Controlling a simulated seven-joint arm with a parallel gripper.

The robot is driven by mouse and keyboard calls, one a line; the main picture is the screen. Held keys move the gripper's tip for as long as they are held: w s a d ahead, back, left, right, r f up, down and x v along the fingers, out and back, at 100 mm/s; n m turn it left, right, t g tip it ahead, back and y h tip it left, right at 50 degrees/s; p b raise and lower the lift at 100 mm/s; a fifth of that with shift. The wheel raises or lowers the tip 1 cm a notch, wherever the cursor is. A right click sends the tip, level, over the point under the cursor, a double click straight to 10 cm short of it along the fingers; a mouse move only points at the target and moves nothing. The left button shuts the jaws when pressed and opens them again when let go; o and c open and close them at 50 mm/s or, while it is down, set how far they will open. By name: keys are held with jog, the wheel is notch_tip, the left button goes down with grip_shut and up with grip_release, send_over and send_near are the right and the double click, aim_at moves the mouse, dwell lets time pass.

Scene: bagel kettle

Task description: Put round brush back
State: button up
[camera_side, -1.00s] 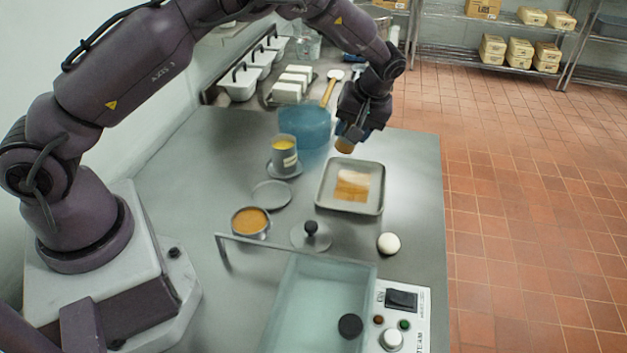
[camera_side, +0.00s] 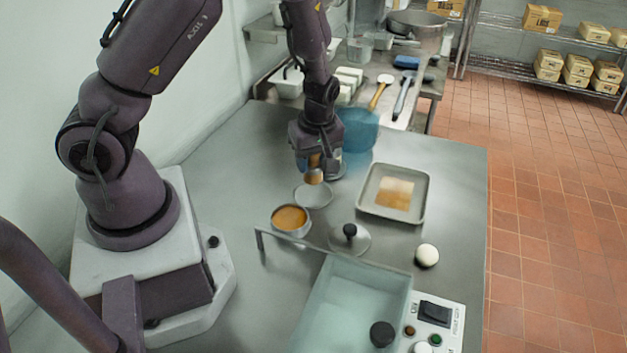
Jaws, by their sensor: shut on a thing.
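My gripper (camera_side: 314,157) is shut on the round brush (camera_side: 314,177), which hangs upright with its tan end pointing down. The brush is just behind a flat grey disc (camera_side: 313,195), overlapping its far edge in the picture; I cannot tell its exact height. An open round tin with orange contents (camera_side: 290,219) stands in front of the disc. The grey cup with yellow contents seen earlier is hidden behind my gripper.
A tray (camera_side: 424,196) with a tan and white patch lies to the right. A translucent blue container (camera_side: 358,132) stands behind my gripper. A knobbed lid (camera_side: 349,238), a white ball (camera_side: 427,255) and a water basin (camera_side: 340,310) are nearer. The table's right edge is clear.

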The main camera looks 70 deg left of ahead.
aim_at(314, 175)
jog(key=shift+f, duration=2.2)
jog(key=shift+f, duration=0.15)
jog(key=o, duration=1)
